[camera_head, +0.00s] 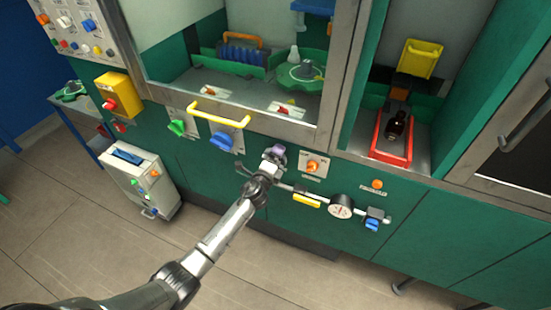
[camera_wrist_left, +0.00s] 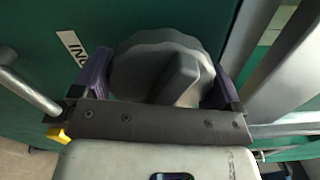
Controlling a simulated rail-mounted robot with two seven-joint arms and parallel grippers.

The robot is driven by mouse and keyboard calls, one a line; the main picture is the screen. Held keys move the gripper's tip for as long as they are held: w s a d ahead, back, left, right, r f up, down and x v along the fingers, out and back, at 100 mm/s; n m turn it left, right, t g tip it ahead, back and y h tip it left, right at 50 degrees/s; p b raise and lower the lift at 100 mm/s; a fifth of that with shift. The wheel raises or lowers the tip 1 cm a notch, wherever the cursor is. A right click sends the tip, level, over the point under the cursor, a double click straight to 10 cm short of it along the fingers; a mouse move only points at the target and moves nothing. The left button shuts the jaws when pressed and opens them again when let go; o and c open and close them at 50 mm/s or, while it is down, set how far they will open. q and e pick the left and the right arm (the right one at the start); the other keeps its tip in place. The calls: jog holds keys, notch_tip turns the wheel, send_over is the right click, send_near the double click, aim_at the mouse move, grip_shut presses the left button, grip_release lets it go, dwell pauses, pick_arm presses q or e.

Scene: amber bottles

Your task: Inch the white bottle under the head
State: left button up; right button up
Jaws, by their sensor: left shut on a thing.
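My left gripper (camera_head: 277,150) is at the green front panel below the cabinet window. In the left wrist view its purple fingers (camera_wrist_left: 160,78) are shut on a grey round knob (camera_wrist_left: 132,68) with a raised ridge, one finger on each side. A label (camera_wrist_left: 75,46) beside the knob reads "INC", the rest cut off. In the head view the arm hides the knob. A small whitish bottle shape (camera_head: 294,54) stands inside the cabinet behind the green wheel (camera_head: 301,77). A blue part (camera_head: 314,8), possibly the head, hangs above. My right gripper is not in view.
A yellow bar handle (camera_head: 219,115) and green and blue knobs (camera_head: 222,139) are left of the gripper. An orange knob (camera_head: 312,166), pipe and gauge (camera_head: 340,206) are close on its right.

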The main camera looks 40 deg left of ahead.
pick_arm(q)
jog(key=shift+m, duration=0.6)
jog(key=o, duration=0.6)
jog(key=shift+s, duration=0.15)
jog(key=shift+s+d, duration=0.1)
jog(key=shift+s, duration=0.2)
jog(key=p+v, duration=0.2)
jog(key=v, duration=1.1)
